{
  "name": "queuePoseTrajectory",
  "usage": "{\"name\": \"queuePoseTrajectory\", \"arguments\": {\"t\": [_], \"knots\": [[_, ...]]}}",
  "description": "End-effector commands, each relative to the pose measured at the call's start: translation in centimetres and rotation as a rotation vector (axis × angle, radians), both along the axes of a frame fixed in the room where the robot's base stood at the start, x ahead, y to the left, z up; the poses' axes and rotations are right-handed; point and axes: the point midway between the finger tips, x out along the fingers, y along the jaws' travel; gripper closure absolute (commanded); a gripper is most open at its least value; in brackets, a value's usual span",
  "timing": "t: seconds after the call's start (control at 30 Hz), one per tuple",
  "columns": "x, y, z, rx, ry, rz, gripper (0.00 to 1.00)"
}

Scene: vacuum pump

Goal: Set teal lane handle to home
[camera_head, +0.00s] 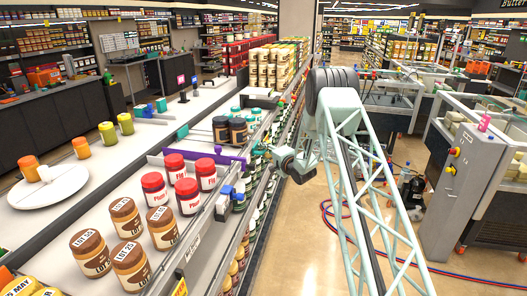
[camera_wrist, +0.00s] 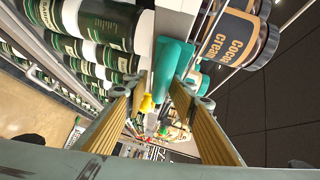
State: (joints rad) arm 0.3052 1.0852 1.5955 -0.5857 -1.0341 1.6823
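The teal lane handle (camera_wrist: 172,62) shows in the wrist view as an upright teal bar at the shelf's front edge, beside a white rail. My gripper (camera_wrist: 163,88) is open, with its yellow-padded fingers on either side of the handle's line of sight. The handle shows between and just beyond the fingertips; I cannot tell whether they touch it. In the head view my gripper (camera_head: 272,152) is at the shelf front, to the right of the dark-lidded jars, and its fingers are too small to read. The teal handle cannot be clearly picked out there.
A yellow handle (camera_wrist: 148,103) lies just past the teal one. A Cocoa Cream jar (camera_wrist: 238,38) stands close on the right, and green-labelled jars (camera_wrist: 105,25) fill the left. In the head view, a purple divider (camera_head: 205,150) and blue handle (camera_head: 227,192) are nearby.

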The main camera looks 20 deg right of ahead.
Motion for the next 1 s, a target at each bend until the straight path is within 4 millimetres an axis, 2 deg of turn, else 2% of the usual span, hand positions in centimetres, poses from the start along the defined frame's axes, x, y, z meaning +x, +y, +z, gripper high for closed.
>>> {"name": "queuePoseTrajectory", "arguments": {"t": [0.27,0.47,1.0], "knots": [[-0.3,-0.1,0.2,-0.001,-0.002,0.0,0.75],[-1.6,-0.4,0.3,0.001,0.001,-0.001,0.75],[-8.6,-1.7,1.3,0.0,0.001,-0.001,0.75]]}}
